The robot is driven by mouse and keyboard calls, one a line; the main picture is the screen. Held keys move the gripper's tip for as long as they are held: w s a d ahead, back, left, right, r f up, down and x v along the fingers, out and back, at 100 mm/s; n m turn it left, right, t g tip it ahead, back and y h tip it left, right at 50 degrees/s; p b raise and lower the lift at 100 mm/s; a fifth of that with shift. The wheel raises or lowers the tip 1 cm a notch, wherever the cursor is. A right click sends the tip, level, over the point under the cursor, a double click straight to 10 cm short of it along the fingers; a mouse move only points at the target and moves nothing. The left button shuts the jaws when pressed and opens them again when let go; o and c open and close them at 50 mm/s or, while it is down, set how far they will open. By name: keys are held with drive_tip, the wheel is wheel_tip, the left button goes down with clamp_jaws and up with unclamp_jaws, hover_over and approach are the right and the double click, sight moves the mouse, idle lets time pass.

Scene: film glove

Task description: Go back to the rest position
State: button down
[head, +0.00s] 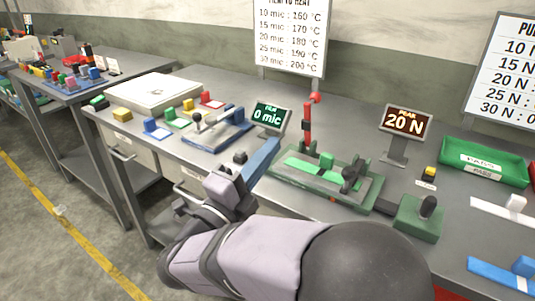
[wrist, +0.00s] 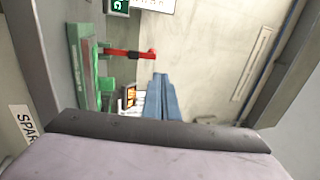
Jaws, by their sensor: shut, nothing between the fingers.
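My gripper (head: 272,145) has blue fingers pressed together with nothing between them. It is held over the front edge of the grey bench, left of the green device and below the "0 mic" display. In the wrist view the shut fingers (wrist: 160,80) point away from the camera, beside the green device (wrist: 80,65) and its red lever (wrist: 130,54). My arm comes from the bottom of the head view and bends at the left. It covers part of the bench front.
The green device (head: 285,178) with an upright red lever stands close right of my gripper. A blue device (head: 205,138) stands to the left. The "0 mic" display (head: 268,115), "20 N" display (head: 405,121) and green tray (head: 485,160) stand farther back. The floor aisle (head: 40,215) is clear.

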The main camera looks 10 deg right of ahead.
drive_tip(key=w+a+f+n+y, duration=0.3)
drive_tip(key=a+f+n+y, duration=0.45)
drive_tip(key=a, duration=0.25)
drive_tip(key=w+a+f+n+y, duration=0.3)
drive_tip(key=a+f+n+y, duration=0.4)
drive_tip(key=a+n+y, duration=0.2)
drive_tip(key=s+a+f+n+g+y, duration=0.2)
drive_tip(key=s+a+f+n+g, duration=0.1)
drive_tip(key=s+f+n+g, duration=0.4)
drive_tip(key=s+a+f+n+g+y, duration=0.25)
drive_tip(key=s+f+n, duration=0.25)
drive_tip(key=s+f, duration=0.35)
drive_tip(key=s+d+f+n+g+h, duration=0.2)
drive_tip(key=s+d+g+h, duration=0.1)
drive_tip(key=s+d, duration=0.3)
drive_tip(key=s+d+f+n+g+h, duration=0.2)
drive_tip(key=s+d+g, duration=0.15)
drive_tip(key=d, duration=0.45)
drive_tip(key=w+d+r+m+t+h, duration=0.15)
drive_tip(key=d+m, duration=0.45)
drive_tip(key=d, duration=0.9)
wheel_tip(320, 180, up, 22)
drive_tip(key=p, duration=2.3)
drive_tip(key=shift+w+a+r, duration=0.15)
drive_tip(key=shift+r, duration=0.1)
